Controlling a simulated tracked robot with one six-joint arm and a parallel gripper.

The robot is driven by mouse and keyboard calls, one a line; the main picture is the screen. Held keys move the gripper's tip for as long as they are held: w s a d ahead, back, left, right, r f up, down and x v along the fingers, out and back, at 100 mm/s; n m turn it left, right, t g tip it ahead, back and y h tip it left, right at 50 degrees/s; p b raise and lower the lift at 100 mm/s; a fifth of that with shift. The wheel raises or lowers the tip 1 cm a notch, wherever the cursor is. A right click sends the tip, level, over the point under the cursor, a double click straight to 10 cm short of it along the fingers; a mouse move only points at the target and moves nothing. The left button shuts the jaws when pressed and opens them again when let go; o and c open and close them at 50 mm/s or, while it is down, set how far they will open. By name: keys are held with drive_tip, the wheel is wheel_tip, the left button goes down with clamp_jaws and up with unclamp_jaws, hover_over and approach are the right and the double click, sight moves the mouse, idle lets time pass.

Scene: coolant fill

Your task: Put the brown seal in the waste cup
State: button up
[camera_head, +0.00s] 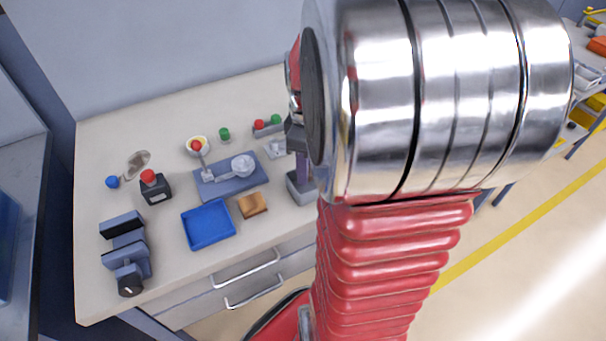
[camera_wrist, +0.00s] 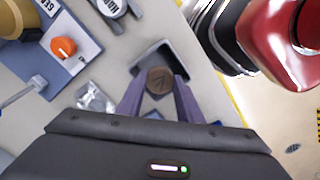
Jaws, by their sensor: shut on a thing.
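My gripper (camera_wrist: 160,88) is shut on the brown seal (camera_wrist: 159,80), a small round disc with a dark mark on its face, held between the purple fingertips. In the wrist view the seal overlaps a dark grey, square, open-topped container (camera_wrist: 178,56), which I take to be the waste cup. It also shows in the head view as a grey box (camera_head: 297,188) on the bench near its front edge. There my gripper (camera_head: 302,180) points down over that box. The seal is hidden in the head view, and its exact height above the box cannot be told.
The bench (camera_head: 105,200) holds a blue tray (camera_head: 208,226), a tan block (camera_head: 252,205), a blue-grey fixture plate (camera_head: 222,185), a red-button box (camera_head: 154,187) and a dark knobbed device (camera_head: 127,260). My arm hides the bench's right part. Crumpled clear material (camera_wrist: 93,98) lies left of my gripper.

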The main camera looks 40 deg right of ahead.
drive_tip(key=shift+f, duration=1.9)
drive_tip(key=o, duration=0.8)
drive_tip(key=shift+o, duration=0.2)
wheel_tip(320, 180, up, 12)
drive_tip(key=shift+r, duration=0.1)
